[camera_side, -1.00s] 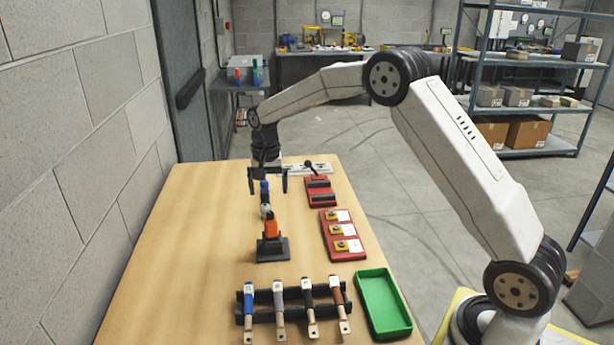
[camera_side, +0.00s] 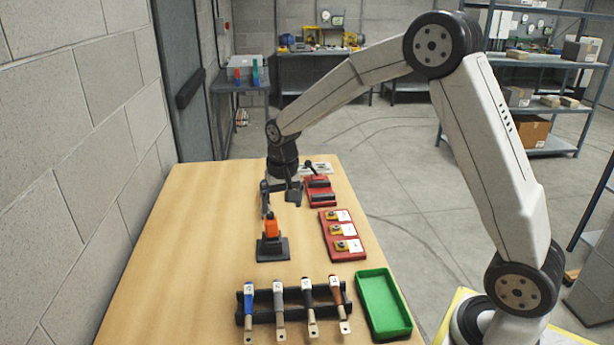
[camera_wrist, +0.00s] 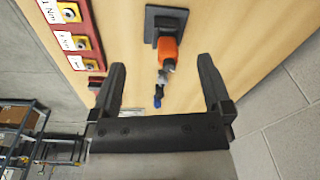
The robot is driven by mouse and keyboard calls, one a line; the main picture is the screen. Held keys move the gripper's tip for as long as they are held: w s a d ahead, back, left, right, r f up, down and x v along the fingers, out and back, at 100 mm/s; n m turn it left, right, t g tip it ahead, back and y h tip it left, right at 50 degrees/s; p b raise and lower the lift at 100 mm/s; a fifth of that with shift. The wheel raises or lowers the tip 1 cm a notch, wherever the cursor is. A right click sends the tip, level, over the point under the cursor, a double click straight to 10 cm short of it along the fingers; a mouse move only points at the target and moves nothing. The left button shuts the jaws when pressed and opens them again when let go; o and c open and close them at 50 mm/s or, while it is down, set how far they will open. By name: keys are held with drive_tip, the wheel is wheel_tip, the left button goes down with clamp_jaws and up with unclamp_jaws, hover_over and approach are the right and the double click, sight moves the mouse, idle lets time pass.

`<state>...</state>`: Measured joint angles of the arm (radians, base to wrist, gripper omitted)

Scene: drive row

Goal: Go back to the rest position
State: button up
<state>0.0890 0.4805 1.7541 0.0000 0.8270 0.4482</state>
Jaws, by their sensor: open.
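My gripper (camera_side: 281,193) is above the wooden table, behind the orange item on a dark stand. Its two fingers are apart in the wrist view (camera_wrist: 162,82), with nothing held between them. The orange item (camera_side: 271,228) stands upright on its dark base (camera_side: 272,249). In the wrist view the orange item (camera_wrist: 168,54) is beyond the fingers, with a blue-tipped part (camera_wrist: 158,97) showing between them. In the side view the gripper partly overlaps the area behind the orange item.
Several handled tools (camera_side: 279,300) lie across a black rack (camera_side: 263,311) at the table's front. A green tray (camera_side: 383,304) is to their right. A red block with yellow parts (camera_side: 342,236) and a red-and-black fixture (camera_side: 320,190) line the right edge. The table's left side is clear.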

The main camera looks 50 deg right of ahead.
drive_tip(key=s+a+f+n, duration=0.1)
drive_tip(key=s+a+n, duration=0.1)
drive_tip(key=s, duration=0.7)
drive_tip(key=s+a+f+n+t, duration=0.1)
drive_tip(key=s+n, duration=0.3)
drive_tip(key=s, duration=0.6)
drive_tip(key=shift+a+f+t, duration=0.3)
drive_tip(key=shift+a+f, duration=0.15)
drive_tip(key=shift+a, duration=0.15)
